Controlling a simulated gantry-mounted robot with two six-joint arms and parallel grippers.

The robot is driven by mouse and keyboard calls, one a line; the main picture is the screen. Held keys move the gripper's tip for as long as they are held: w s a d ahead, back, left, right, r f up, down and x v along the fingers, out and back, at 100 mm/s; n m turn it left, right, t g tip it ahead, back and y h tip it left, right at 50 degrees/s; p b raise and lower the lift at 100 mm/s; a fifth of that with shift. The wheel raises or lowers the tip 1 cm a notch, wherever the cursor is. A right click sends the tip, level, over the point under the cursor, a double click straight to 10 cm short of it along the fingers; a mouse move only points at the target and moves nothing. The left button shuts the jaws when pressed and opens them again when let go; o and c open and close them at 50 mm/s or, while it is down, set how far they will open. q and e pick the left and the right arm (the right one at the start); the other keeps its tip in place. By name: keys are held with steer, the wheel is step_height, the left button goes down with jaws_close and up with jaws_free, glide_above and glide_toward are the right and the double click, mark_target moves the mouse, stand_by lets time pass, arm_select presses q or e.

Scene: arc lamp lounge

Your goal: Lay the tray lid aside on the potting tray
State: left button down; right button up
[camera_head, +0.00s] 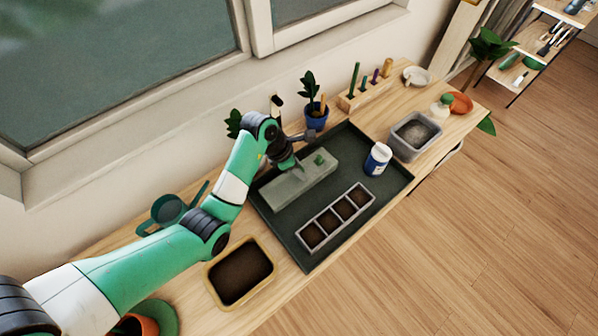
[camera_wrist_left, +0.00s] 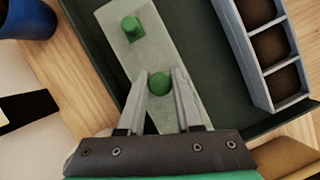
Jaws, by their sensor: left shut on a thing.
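The tray lid (camera_head: 306,184) is a long pale grey-green panel with green knobs. It is over the back left part of the dark green potting tray (camera_head: 375,199), roughly parallel to the seed tray. I cannot tell whether it touches the potting tray's floor. My left gripper (camera_wrist_left: 160,78) is shut on the lid's near green knob (camera_wrist_left: 159,84) in the left wrist view. The other knob (camera_wrist_left: 131,27) stands free. The grey seed tray (camera_head: 325,227) with several soil-filled cells is uncovered at the potting tray's front. My right gripper is not in view.
A white and blue bottle (camera_head: 377,159) stands in the potting tray on the right. A grey bin (camera_head: 414,136) is beyond it. A yellow-rimmed soil box (camera_head: 240,273) is at the front left. A blue plant pot (camera_head: 316,117) and a wooden tool rack (camera_head: 362,95) stand behind.

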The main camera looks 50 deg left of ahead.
arm_select(q)
steer(key=shift+w, duration=0.1)
steer(key=shift+f, duration=0.15)
steer(key=c, duration=0.6)
jaws_free()
steer(key=p+v, duration=0.7)
steer(key=v, duration=0.5)
steer(key=shift+r, duration=0.3)
steer(key=shift+a, duration=0.1)
